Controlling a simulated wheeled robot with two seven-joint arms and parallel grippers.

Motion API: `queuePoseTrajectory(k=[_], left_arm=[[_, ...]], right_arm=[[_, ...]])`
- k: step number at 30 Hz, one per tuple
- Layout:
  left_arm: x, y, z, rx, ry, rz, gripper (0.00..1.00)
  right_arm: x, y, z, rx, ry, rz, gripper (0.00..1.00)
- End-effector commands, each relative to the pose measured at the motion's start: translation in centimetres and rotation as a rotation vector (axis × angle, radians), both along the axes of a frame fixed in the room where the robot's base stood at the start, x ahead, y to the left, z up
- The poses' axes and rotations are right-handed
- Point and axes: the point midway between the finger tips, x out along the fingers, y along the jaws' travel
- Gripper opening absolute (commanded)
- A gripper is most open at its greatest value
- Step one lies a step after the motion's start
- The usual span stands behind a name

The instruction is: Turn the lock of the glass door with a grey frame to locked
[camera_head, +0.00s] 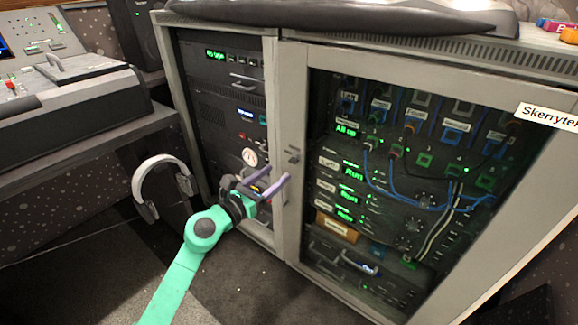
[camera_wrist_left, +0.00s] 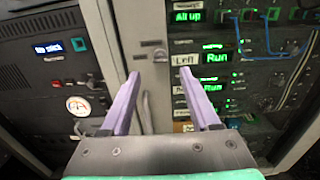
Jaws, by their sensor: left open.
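The glass door with a grey frame (camera_head: 305,100) is the right-hand door of a grey cabinet, and it looks closed. A small dark lock (camera_head: 293,155) sits on its left frame strip; a small fitting there also shows in the left wrist view (camera_wrist_left: 152,43), beyond the fingertips. Its exact turn position is too small to tell. My left gripper (camera_head: 279,175) is open and empty, with purple fingers pointing at the cabinet front, just below and left of the lock in the head view. In the left wrist view its fingertips (camera_wrist_left: 158,73) stand either side of the frame strip. My right gripper is out of view.
Left of the glass door is a bay of dark rack units (camera_head: 215,75). White headphones (camera_head: 160,165) hang at the cabinet's left, near a mixing desk (camera_head: 75,90). A dark curved object (camera_head: 340,15) lies on the cabinet top. Carpet in front is clear.

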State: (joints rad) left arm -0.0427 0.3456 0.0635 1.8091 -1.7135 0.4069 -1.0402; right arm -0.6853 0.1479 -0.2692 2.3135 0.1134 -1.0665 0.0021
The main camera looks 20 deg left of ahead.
Motion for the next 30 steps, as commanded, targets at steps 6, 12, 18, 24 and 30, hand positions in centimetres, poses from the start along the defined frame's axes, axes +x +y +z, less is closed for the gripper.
queuePoseTrajectory(k=[6, 12, 18, 24, 30], left_arm=[[4.6, -1.8, -0.1, -0.005, 0.0, 0.0, 0.62], [5.8, -2.3, -0.1, -0.002, 0.001, 0.0, 0.62], [5.7, -2.3, -0.1, -0.003, 0.001, 0.0, 0.51], [5.7, -2.3, -0.1, -0.003, 0.001, 0.0, 0.0], [5.7, -2.3, -0.1, -0.012, 0.006, -0.001, 0.0]], right_arm=[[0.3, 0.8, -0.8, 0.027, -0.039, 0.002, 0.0], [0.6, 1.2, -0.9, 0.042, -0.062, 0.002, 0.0], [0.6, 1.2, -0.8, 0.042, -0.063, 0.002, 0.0], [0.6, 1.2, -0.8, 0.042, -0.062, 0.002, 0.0], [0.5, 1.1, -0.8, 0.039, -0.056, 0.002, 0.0]])
